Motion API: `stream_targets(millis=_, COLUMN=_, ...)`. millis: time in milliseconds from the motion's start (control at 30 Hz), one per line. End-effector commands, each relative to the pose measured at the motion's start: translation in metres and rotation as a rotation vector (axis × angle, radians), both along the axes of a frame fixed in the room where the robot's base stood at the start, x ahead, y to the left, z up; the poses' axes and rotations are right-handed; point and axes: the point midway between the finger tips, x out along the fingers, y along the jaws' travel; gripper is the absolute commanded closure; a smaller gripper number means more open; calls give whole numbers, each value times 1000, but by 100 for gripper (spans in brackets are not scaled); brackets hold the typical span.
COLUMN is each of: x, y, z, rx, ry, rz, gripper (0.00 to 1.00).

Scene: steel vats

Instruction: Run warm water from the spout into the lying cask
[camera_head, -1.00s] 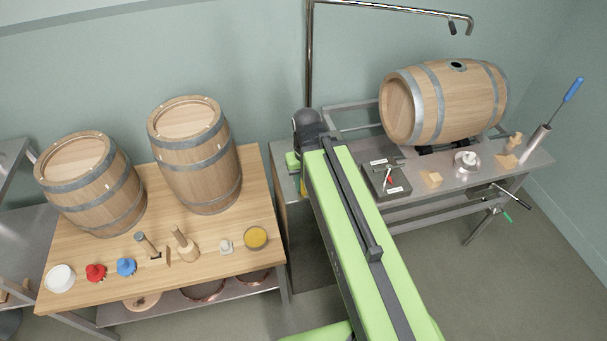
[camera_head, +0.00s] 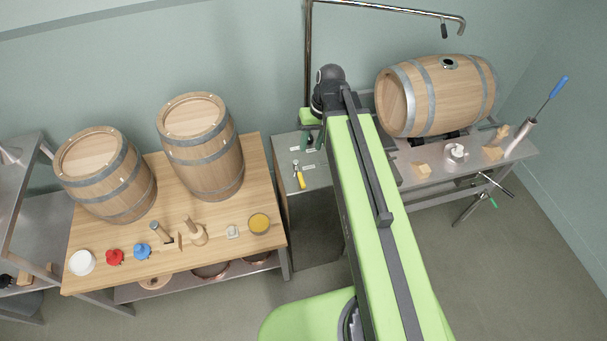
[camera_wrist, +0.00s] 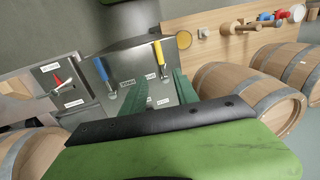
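The lying cask (camera_head: 432,100) rests on a steel stand at the right, its open bung hole (camera_head: 449,63) on top. The spout (camera_head: 461,28) ends a tall steel pipe, above and behind the cask; no water shows. In the wrist view, a steel panel carries a blue-handled lever (camera_wrist: 102,70) and a yellow-handled lever (camera_wrist: 159,52) with small labels. The yellow lever also shows in the head view (camera_head: 300,180). A red-handled lever (camera_wrist: 58,80) stands on another labelled panel to the left. My gripper (camera_wrist: 161,84) is open and empty, its fingers apart before the blue and yellow levers.
Two upright casks (camera_head: 203,150) (camera_head: 105,178) stand on the wooden table (camera_head: 110,275) at the left, with a mallet, red and blue pieces and a yellow-filled dish (camera_head: 259,223). A metal cylinder with a blue-handled rod (camera_head: 524,135) stands at the right. My arm hides part of the bench.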

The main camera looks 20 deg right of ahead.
Motion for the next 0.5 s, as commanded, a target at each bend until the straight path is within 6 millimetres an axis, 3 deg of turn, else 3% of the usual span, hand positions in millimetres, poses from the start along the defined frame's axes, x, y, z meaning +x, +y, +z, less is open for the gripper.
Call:
stream_targets(millis=33, x=0, y=2, z=-17, rx=0, ry=0, rz=0, gripper=64)
stream_targets(millis=500, x=0, y=20, z=-116, rx=0, ry=0, rz=0, gripper=64)
